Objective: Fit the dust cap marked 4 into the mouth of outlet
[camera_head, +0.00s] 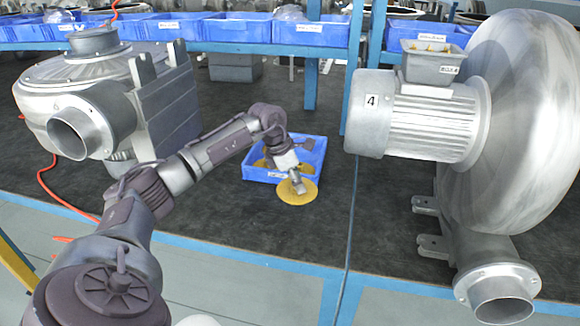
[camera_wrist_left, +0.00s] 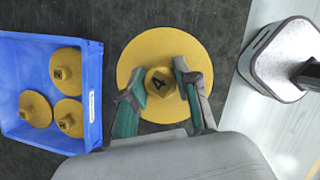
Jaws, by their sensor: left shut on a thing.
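My left gripper (camera_wrist_left: 163,85) is shut on the knob of a round yellow dust cap (camera_wrist_left: 190,50) marked 4. In the head view this cap (camera_head: 297,194) hangs at my left gripper (camera_head: 298,183), just in front of the blue bin. The blower on the right has a motor (camera_head: 425,122) marked 4 and an outlet pipe (camera_head: 502,311) with an open flanged mouth at the lower right. The blower on the left (camera_head: 75,80) has an open outlet mouth (camera_head: 68,138); no number on it is legible. My right gripper is not in view.
The blue bin (camera_wrist_left: 92,105) holds several more yellow caps (camera_wrist_left: 66,67) with marked knobs. In the head view the bin (camera_head: 315,150) stands on the dark bench top (camera_head: 240,215). Blue shelf bins (camera_head: 310,33) line the back. An orange cable (camera_head: 45,185) runs at left.

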